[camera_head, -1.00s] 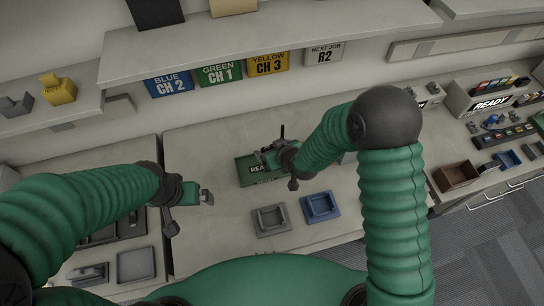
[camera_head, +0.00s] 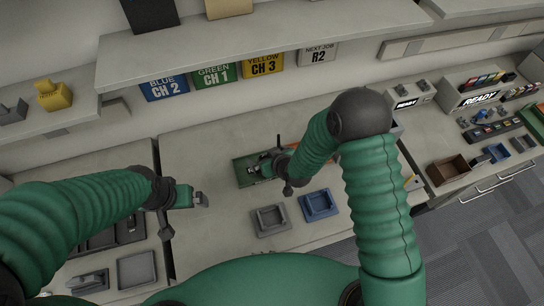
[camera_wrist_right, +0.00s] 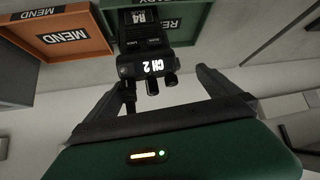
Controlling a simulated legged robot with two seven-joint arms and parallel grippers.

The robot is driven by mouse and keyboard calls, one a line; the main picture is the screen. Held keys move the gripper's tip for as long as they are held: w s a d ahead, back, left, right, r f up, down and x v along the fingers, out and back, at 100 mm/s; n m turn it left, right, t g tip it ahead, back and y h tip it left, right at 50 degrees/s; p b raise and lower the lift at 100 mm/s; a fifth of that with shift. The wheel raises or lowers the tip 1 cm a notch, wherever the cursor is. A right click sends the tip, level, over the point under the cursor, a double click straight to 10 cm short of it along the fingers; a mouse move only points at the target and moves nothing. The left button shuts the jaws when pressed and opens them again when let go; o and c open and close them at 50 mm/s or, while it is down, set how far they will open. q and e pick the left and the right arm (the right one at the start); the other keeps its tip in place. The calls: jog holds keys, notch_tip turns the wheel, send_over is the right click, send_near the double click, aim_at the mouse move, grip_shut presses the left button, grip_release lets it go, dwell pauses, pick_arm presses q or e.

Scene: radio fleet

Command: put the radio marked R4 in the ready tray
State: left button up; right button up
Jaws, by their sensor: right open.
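The radio marked R4 (camera_wrist_right: 145,45) is black, with its label and a lit CH 2 display upside down in the right wrist view. It appears to lie in the green ready tray (camera_wrist_right: 190,20), though its underside is hidden. In the head view the ready tray (camera_head: 240,172) is partly covered by the dark radio and my right gripper (camera_head: 268,164). In the wrist view my right gripper (camera_wrist_right: 165,88) is open, its fingers at the knob end of the radio, not closed on it. My left gripper (camera_head: 198,199) hangs to the left, with no radio visible in it.
An orange MEND tray (camera_wrist_right: 60,38) stands beside the ready tray. A shelf (camera_head: 260,30) overhangs the back. Bare bench lies left of the ready tray.

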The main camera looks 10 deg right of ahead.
jog(key=d+v, duration=0.1)
jog(key=v, duration=1.1)
pick_arm(q)
jog(key=b+x, duration=0.2)
jog(key=s+b+x, duration=0.1)
jog(key=b+x, duration=0.1)
jog(key=shift+d+f, duration=0.15)
jog(key=shift+f, duration=0.2)
pick_arm(e)
jog(key=s+d+r+m+g+h, duration=0.1)
jog(key=s+d+m+g+h, duration=0.2)
jog(key=s+d, duration=0.8)
jog(key=s+m+g, duration=0.1)
jog(key=g, duration=0.1)
jog(key=shift+d+r+m+g, duration=0.3)
jog(key=shift+r+g, duration=0.05)
jog(key=shift+g, duration=0.05)
pick_arm(q)
jog(key=shift+d, duration=0.25)
pick_arm(e)
jog(key=shift+d, duration=0.3)
pick_arm(q)
jog(key=shift+a, duration=0.15)
pick_arm(e)
jog(key=shift+a, duration=0.2)
